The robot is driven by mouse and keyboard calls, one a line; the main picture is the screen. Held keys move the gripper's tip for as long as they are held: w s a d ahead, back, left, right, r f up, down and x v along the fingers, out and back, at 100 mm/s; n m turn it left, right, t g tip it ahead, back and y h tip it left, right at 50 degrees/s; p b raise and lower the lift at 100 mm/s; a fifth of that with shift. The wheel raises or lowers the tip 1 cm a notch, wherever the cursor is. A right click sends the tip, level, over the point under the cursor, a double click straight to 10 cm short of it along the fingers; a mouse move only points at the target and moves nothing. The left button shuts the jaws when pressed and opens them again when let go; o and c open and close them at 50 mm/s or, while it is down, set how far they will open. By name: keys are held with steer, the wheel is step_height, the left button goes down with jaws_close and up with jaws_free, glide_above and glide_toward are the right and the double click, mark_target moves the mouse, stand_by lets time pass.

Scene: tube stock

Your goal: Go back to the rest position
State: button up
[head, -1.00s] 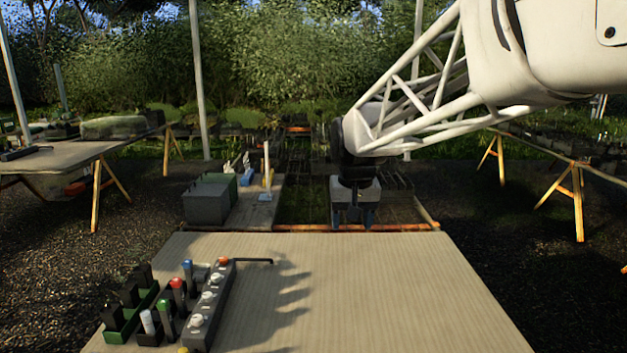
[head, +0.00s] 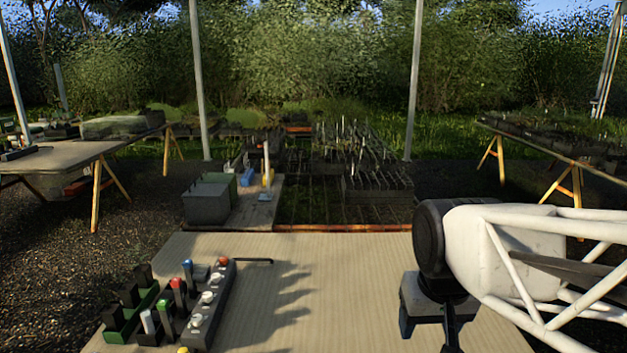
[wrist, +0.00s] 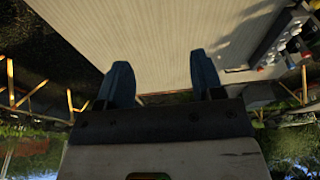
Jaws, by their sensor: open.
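My gripper (wrist: 160,82) shows in the wrist view with its two blue fingers spread apart and nothing between them. In the head view my gripper (head: 425,325) is at the right side, over the right part of the table (head: 340,290). Its fingers are partly hidden there by my own arm. The wrist view also shows the bare pale table top (wrist: 150,40) beyond the fingers.
At the table's left stand a grey block with several knobs (head: 212,305), a green rack with black pieces (head: 125,325), and red-, blue- and green-topped tubes (head: 178,292). A thin black rod (head: 255,261) sticks out behind. The table's middle is clear.

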steer(key=s+d+f, duration=0.1)
steer(key=s+f, duration=0.2)
steer(key=s, duration=0.3)
